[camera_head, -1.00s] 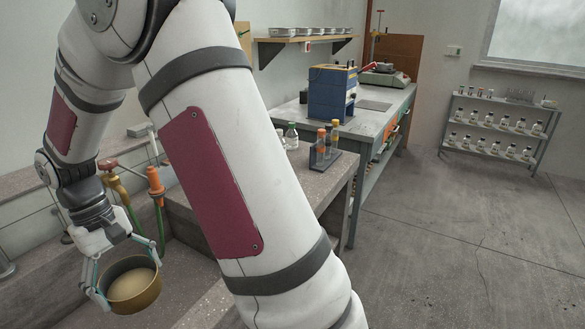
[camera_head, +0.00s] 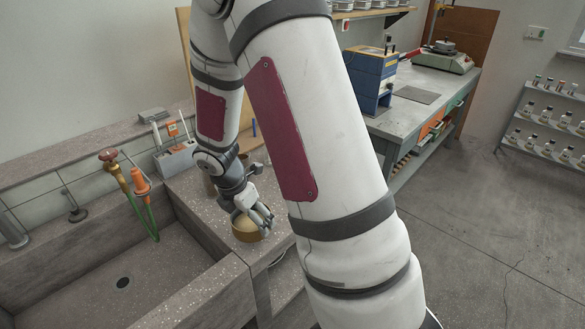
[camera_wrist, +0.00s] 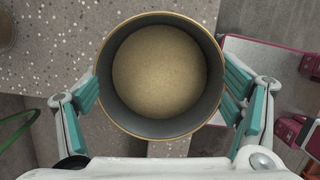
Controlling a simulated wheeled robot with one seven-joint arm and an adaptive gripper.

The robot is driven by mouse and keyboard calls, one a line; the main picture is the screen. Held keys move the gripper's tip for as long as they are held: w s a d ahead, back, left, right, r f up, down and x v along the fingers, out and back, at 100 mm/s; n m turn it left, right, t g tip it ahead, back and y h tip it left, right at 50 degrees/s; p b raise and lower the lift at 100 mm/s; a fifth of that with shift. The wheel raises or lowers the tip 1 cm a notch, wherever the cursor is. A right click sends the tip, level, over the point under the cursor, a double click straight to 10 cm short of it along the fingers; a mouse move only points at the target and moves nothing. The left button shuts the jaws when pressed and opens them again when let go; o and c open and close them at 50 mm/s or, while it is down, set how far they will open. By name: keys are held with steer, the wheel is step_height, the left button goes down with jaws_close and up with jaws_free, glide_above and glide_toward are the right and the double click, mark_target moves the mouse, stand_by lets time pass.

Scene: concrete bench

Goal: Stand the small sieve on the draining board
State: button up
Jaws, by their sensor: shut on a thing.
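The small sieve is a round brass-coloured ring with a tan mesh bottom. It shows in the head view (camera_head: 246,230) and fills the middle of the wrist view (camera_wrist: 158,72). My gripper (camera_head: 252,218) is shut on it, with teal finger pads (camera_wrist: 160,95) against the ring's left and right sides. The draining board is the speckled slab (camera_head: 196,192) right of the sink; it also shows in the wrist view (camera_wrist: 62,45). The sieve is over the board's front right part, close to its edge. I cannot tell whether it touches the board.
The sink basin (camera_head: 75,265) lies to the left, with a tap (camera_head: 112,165) and green hose (camera_head: 148,218). A grey holder (camera_head: 176,160) stands at the back of the board. A brownish cylinder (camera_head: 208,182) is partly hidden behind my arm.

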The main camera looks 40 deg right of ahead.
steer(key=s+n+p, duration=0.1)
steer(key=n, duration=0.1)
steer(key=s+r+n+t+p, duration=0.1)
steer(key=s+n, duration=0.1)
steer(key=n, duration=0.1)
steer(key=s+n+y+p, duration=0.1)
steer(key=s+n, duration=0.1)
steer(key=shift+a+r+n+t, duration=0.25)
steer(key=shift+r+n+t, duration=0.05)
steer(key=shift+n, duration=0.1)
steer(key=shift+s+a+n+y, duration=0.2)
steer(key=shift+s+n+y, duration=0.15)
steer(key=shift+n, duration=0.45)
steer(key=shift+t, duration=0.3)
steer(key=w+d+p, duration=0.1)
steer(key=w+d, duration=0.2)
steer(key=w, duration=0.1)
steer(key=w+d+f+p, duration=0.1)
steer(key=w+d, duration=0.2)
steer(key=w, duration=0.1)
steer(key=w+d+p, duration=0.1)
steer(key=w+d, duration=0.3)
steer(key=shift+w+f+p, duration=0.25)
steer(key=shift+f+p, duration=0.05)
steer(key=shift+p, duration=0.05)
steer(key=shift+f, duration=1.7)
steer(key=shift+f, duration=0.1)
steer(key=o, duration=1.4)
steer(key=shift+c, duration=0.2)
